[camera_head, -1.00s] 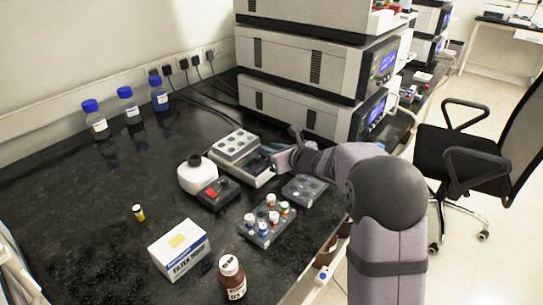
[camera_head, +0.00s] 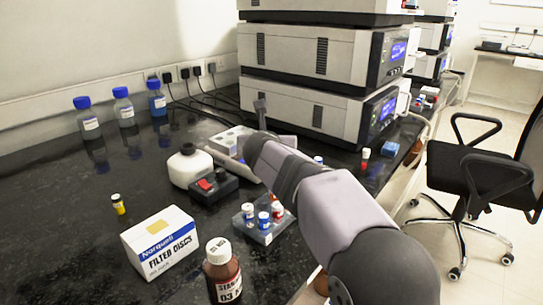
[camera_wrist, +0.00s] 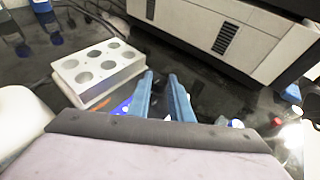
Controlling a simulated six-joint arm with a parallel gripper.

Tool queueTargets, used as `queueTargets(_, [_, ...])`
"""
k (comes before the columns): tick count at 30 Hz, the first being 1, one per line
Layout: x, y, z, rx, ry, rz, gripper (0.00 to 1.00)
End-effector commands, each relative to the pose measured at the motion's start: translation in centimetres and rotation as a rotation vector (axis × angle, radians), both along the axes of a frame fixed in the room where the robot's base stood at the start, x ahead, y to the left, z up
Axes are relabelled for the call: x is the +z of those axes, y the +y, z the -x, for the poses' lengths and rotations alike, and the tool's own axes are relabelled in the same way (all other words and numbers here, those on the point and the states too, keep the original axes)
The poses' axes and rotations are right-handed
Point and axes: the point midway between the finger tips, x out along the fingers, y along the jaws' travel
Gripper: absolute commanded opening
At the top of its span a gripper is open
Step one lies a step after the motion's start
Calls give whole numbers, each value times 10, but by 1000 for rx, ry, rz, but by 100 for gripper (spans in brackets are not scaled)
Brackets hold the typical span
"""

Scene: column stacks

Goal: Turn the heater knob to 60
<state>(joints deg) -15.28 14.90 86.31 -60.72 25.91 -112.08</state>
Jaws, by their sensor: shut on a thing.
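The heater carries a pale metal block (camera_wrist: 98,72) with several round wells, which also shows in the head view (camera_head: 228,136). In the wrist view, part of the heater's blue display and an orange-red patch (camera_wrist: 108,130) show beside my left finger. My gripper (camera_wrist: 161,76) has two blue fingers close together at the heater's front, right of the block. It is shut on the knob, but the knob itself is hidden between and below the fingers. The number it points at cannot be read. In the head view my arm covers the fingers and most of the heater.
A white bottle (camera_head: 189,166) and a dark box with a red switch (camera_head: 212,187) stand close left of my arm. A vial rack (camera_head: 262,228), a filter-disc box (camera_head: 160,243) and a brown bottle (camera_head: 222,272) stand nearer. Stacked instruments (camera_head: 310,110) rise behind.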

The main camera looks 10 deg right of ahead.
Motion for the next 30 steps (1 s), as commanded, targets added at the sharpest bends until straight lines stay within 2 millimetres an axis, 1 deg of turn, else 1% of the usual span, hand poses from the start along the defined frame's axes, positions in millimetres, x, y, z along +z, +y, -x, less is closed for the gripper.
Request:
queueTargets(2, [-1, 5, -1, -57, 0, -1, 0])
queueTargets(12, [6, 8, -3, -316, 3, -1, 0])
queueTargets(30, [8, 11, -7, -598, 1, 0, 0])
